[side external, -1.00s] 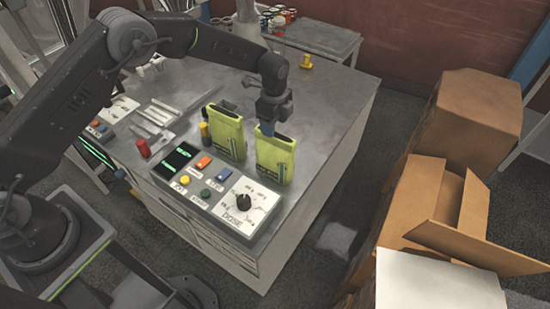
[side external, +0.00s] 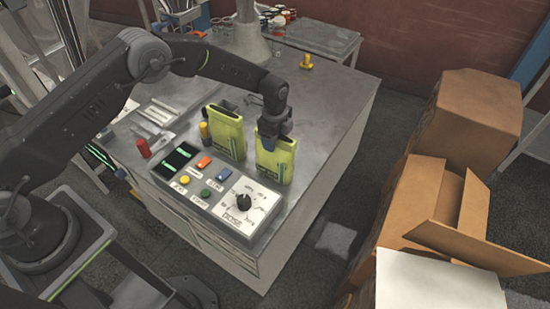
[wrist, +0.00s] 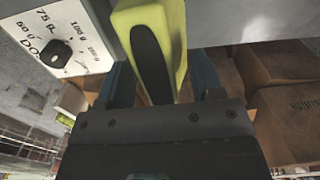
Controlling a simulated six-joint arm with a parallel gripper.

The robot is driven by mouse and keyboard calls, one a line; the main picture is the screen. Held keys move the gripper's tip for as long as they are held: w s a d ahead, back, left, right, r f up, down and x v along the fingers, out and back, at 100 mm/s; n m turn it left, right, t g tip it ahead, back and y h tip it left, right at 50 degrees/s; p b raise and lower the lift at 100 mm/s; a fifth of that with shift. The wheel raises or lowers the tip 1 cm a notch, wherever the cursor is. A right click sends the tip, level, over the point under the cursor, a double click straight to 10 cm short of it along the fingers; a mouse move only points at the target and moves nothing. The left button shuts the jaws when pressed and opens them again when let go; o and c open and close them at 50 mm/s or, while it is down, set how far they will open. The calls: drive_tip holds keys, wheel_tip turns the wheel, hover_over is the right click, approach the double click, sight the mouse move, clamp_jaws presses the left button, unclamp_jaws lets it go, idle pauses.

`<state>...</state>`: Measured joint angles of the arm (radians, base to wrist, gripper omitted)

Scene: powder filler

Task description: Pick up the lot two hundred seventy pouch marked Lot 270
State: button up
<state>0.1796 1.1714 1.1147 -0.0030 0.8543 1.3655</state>
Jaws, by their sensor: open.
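Two yellow-green pouches stand upright on the grey machine top, a left pouch (side external: 226,137) and a right pouch (side external: 275,164). The lot markings are too small to read, so I cannot tell which is Lot 270. My gripper (side external: 272,138) is at the top of the right pouch, pointing down. In the wrist view, a yellow pouch (wrist: 178,30) with a dark oval top shows between the two blue fingers of my open gripper (wrist: 163,85). Whether the fingers touch it is not clear.
A control panel (side external: 188,185) with buttons and a dose dial (side external: 243,203) lies just in front of the pouches. A red-capped item (side external: 143,148) and metal tools (side external: 158,112) are to the left. Cardboard boxes (side external: 470,110) stand off to the right.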

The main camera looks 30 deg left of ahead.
drive_tip(key=shift+f, duration=0.25)
idle(0.3)
clamp_jaws()
idle(0.5)
